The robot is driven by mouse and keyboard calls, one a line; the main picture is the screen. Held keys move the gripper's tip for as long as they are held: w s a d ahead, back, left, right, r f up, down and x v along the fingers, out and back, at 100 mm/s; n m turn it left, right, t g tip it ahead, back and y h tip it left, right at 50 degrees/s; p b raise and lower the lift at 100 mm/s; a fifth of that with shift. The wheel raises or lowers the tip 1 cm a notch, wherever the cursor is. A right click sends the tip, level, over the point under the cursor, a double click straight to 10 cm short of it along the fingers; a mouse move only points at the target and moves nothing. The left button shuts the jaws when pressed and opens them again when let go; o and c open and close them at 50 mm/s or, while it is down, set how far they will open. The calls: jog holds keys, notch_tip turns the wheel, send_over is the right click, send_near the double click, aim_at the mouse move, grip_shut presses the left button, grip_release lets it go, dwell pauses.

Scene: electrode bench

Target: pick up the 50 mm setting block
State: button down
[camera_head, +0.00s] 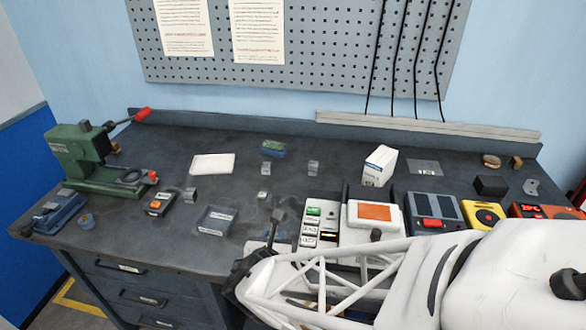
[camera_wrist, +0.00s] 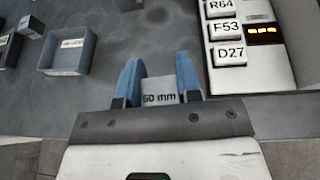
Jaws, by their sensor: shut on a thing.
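My gripper (camera_wrist: 159,76) shows in the wrist view with its two blue fingers shut on a light grey setting block (camera_wrist: 159,91). The block sits between the fingers. Its printed label faces the camera and ends in "0 mm"; the first digit is blurred and could be a 5 or a 6. I cannot tell whether the block touches the bench. In the head view my arm reaches in from the right to the bench's front edge, and I cannot make out the held block there.
A labelled grey tray (camera_head: 214,221) lies to the left, also in the wrist view (camera_wrist: 68,71). A panel with code labels (camera_head: 311,222) stands close right of my gripper. Small metal blocks (camera_head: 313,167) and a green press (camera_head: 85,160) are farther off.

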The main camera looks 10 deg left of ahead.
jog(key=s+d, duration=0.1)
jog(key=s, duration=0.1)
jog(key=s+d, duration=0.3)
jog(key=s, duration=0.1)
jog(key=shift+s+d+r, duration=0.15)
jog(key=shift+d+r, duration=0.05)
jog(key=shift+r, duration=0.2)
